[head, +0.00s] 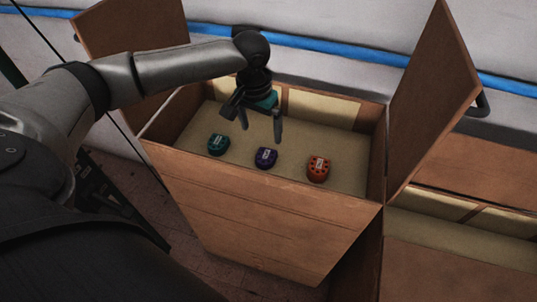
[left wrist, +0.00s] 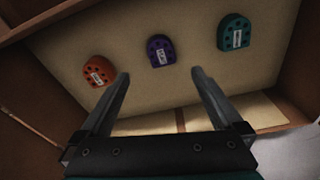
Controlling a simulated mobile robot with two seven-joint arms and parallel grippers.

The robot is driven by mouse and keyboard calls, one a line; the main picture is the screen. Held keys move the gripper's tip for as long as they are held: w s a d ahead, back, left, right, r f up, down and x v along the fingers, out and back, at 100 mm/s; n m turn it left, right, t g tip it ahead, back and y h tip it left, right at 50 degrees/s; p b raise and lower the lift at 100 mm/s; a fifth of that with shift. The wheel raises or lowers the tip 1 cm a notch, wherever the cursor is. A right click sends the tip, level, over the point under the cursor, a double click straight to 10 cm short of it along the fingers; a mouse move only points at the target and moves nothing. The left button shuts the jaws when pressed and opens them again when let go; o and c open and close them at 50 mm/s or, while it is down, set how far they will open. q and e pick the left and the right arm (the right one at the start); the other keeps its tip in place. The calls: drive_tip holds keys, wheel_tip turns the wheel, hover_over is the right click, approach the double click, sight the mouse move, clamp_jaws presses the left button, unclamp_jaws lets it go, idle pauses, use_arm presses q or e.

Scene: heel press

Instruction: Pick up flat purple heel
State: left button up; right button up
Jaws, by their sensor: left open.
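The flat purple heel (head: 265,157) lies on the floor of an open cardboard box, between a teal heel (head: 218,144) and an orange heel (head: 318,169). It carries a white label and dark holes, and also shows in the left wrist view (left wrist: 161,51). My left gripper (head: 260,132) is open and empty above the box floor, behind and above the purple heel in the head view. In the left wrist view its two fingers (left wrist: 163,75) point towards the purple heel, which lies beyond the tips. My right gripper is not in view.
The box (head: 260,215) has raised walls, with one flap (head: 435,95) upright at the right and another (head: 130,45) at the back left. A second open box (head: 460,240) stands at the right. A blue stripe (head: 360,57) runs behind.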

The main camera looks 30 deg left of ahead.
use_arm(q)
drive_tip(key=b, duration=0.2)
hover_over(265, 156)
drive_tip(key=s, duration=0.1)
drive_tip(key=f, duration=0.7)
drive_tip(key=shift+s+d, duration=0.15)
drive_tip(key=shift+s, duration=0.05)
drive_tip(key=shift+w+f+b, duration=0.2)
drive_tip(key=shift+f+b, duration=0.1)
drive_tip(key=shift+f, duration=0.6)
drive_tip(key=shift+w+f+b, duration=0.2)
drive_tip(key=shift+f+b, duration=0.1)
drive_tip(key=shift+f, duration=0.6)
drive_tip(key=shift+w+f+b, duration=0.2)
drive_tip(key=shift+f+b, duration=0.1)
drive_tip(key=shift+f, duration=0.6)
drive_tip(key=shift+c, duration=0.2)
drive_tip(key=shift+r, duration=0.1)
drive_tip(key=c, duration=1.3)
